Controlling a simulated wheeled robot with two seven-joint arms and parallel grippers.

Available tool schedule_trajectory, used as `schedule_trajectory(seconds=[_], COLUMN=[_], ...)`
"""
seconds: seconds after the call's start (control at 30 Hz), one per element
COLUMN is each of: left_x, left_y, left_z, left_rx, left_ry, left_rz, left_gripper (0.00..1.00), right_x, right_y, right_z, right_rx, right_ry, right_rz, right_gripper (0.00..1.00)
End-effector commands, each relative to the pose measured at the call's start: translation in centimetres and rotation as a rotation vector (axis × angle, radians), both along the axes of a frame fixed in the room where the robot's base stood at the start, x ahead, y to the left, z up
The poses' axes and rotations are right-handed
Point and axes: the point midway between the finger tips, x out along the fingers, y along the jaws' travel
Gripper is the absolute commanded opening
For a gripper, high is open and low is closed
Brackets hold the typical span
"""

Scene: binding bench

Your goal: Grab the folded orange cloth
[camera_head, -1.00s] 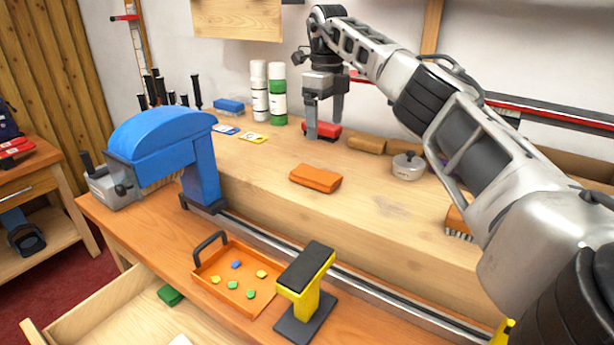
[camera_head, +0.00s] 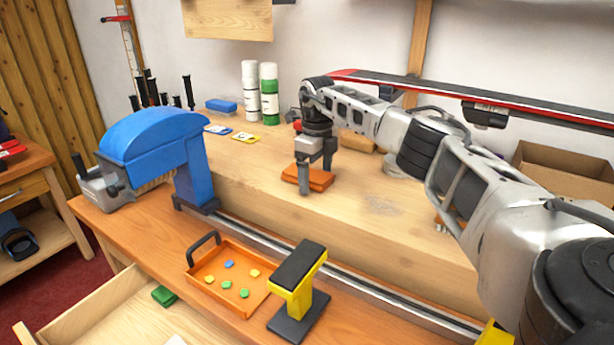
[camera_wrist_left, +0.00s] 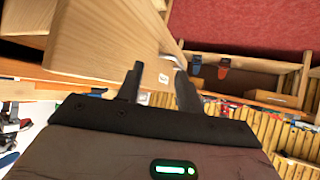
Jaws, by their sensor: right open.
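The folded orange cloth (camera_head: 319,181) lies on the raised wooden bench top in the head view. My right gripper (camera_head: 315,177) is open right at the cloth, pointing down. One finger stands in front of the cloth's near side and the other reaches its far right part, hiding some of it. I cannot tell whether the fingers touch the cloth. My left gripper (camera_wrist_left: 158,75) shows only in the left wrist view, its fingers apart with nothing between them.
A blue press (camera_head: 155,140) stands left of the raised bench top. An orange tray (camera_head: 262,299) with small coloured pieces and a yellow-and-black stand (camera_head: 299,286) are on the lower bench. White and green bottles (camera_head: 269,95) stand behind. An open drawer (camera_head: 95,308) is at front left.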

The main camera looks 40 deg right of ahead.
Motion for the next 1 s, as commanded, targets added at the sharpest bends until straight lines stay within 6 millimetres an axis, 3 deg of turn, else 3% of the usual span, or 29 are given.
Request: schedule_trajectory(seconds=[0.2,0.37,0.77,1.0], left_x=[0.0,0.0,0.1,0.1], left_y=[0.0,0.0,0.0,0.0], left_z=[-0.2,-0.2,-0.1,-0.2], left_rx=[0.002,0.002,0.001,0.001], left_ry=[0.003,0.003,0.000,-0.001], left_rz=[-0.001,-0.001,-0.001,-0.001], left_gripper=[0.36,0.36,0.36,0.36], right_x=[0.0,0.0,0.1,0.1], right_y=[0.0,0.0,0.0,0.0], right_z=[-0.1,0.0,0.4,3.3], right_rx=[0.000,0.000,0.000,-0.001], right_ry=[0.000,0.000,-0.002,-0.004], right_rz=[0.000,0.001,0.001,0.000], right_gripper=[0.84,0.40,0.39,0.39])
